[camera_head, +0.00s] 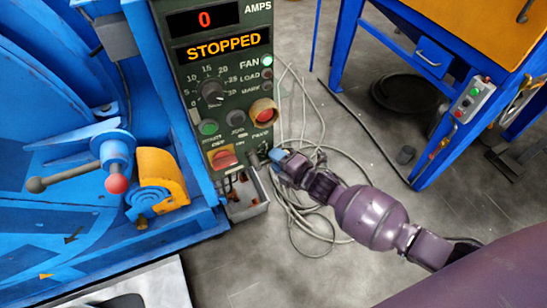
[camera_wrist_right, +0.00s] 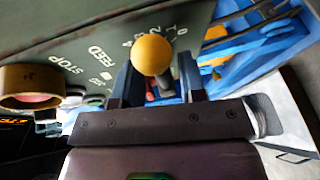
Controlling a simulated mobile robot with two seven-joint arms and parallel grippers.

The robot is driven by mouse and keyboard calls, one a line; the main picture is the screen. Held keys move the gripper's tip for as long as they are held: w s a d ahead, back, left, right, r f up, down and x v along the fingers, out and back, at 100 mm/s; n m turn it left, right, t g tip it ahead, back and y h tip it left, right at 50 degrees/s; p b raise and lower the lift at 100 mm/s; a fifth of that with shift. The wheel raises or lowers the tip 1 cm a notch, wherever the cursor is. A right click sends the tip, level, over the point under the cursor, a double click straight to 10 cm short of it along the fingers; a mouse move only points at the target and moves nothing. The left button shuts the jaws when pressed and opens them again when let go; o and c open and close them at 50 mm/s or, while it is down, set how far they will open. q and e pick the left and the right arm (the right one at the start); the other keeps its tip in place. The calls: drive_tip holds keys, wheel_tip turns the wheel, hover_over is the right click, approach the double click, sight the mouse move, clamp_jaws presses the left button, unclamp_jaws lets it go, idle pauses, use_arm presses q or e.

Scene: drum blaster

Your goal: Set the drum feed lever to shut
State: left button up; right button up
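The drum feed lever ends in a yellow ball knob (camera_wrist_right: 152,54) in the right wrist view. It stands out from the green control panel (camera_wrist_right: 75,45), beside the word FEED and a short number scale. Which number the lever points to is unclear. My right gripper (camera_wrist_right: 158,72) is open, its dark fingers on either side of the knob with gaps visible. In the head view, my right gripper (camera_head: 277,158) is at the lower right edge of the panel (camera_head: 225,90) and hides the lever. My left gripper is not in view.
Left of the panel, the blue machine carries a lever with a red ball (camera_head: 116,184) and a yellow bracket (camera_head: 160,178). An open grey box (camera_head: 246,205) sits below the panel. Loose cable (camera_head: 310,225) lies on the floor. A blue-framed table (camera_head: 440,60) stands at right.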

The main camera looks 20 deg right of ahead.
drive_tip(key=shift+w+a+f, duration=0.1)
drive_tip(key=shift+w+a, duration=0.15)
drive_tip(key=shift+w, duration=0.25)
drive_tip(key=shift+c, duration=0.3)
clamp_jaws()
